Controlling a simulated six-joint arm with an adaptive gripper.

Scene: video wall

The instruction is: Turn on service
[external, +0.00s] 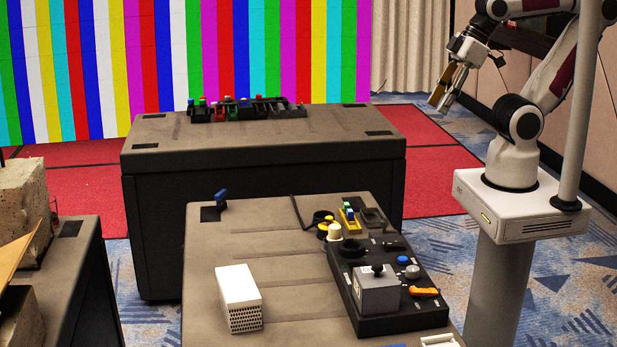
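A black control panel (340,272) lies on the near dark table. It carries a grey box with a black knob (377,283), a blue knob (403,260), a grey knob (411,272) and an orange lever (424,292). A yellow button (323,233) and a white knob (334,231) stand at its far left end. Any labels are too small to read, so I cannot tell which control is the service one. My gripper (444,98) hangs high at the upper right, well away from the panel. Its fingers point downward; their gap is unclear.
A white perforated block (239,297) stands left of the panel. A blue item (220,197) sits at the table's far left corner. A farther table (350,140) bears a rack of coloured pieces (246,107). Concrete blocks (22,205) stand at left. The near table's left middle is clear.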

